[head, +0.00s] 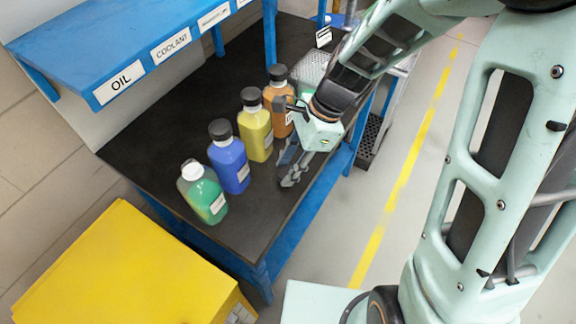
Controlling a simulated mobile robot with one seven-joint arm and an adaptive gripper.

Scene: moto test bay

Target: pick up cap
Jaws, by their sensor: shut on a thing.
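My gripper (290,181) points down at the right part of the black bench top, to the right of the blue and yellow bottles. A green bottle (205,195) stands at the near left with a pale top, unlike the dark tops of the others. A blue bottle (230,163), a yellow bottle (256,131) and an orange bottle (280,106) stand in a row behind it, each with a black cap on.
The blue-framed bench (160,140) has free room in front of the bottles. A blue shelf (85,50) with labels OIL and COOLANT hangs over its left side. A yellow cabinet (120,265) stands at the near left. A perforated metal box (312,68) is behind my arm.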

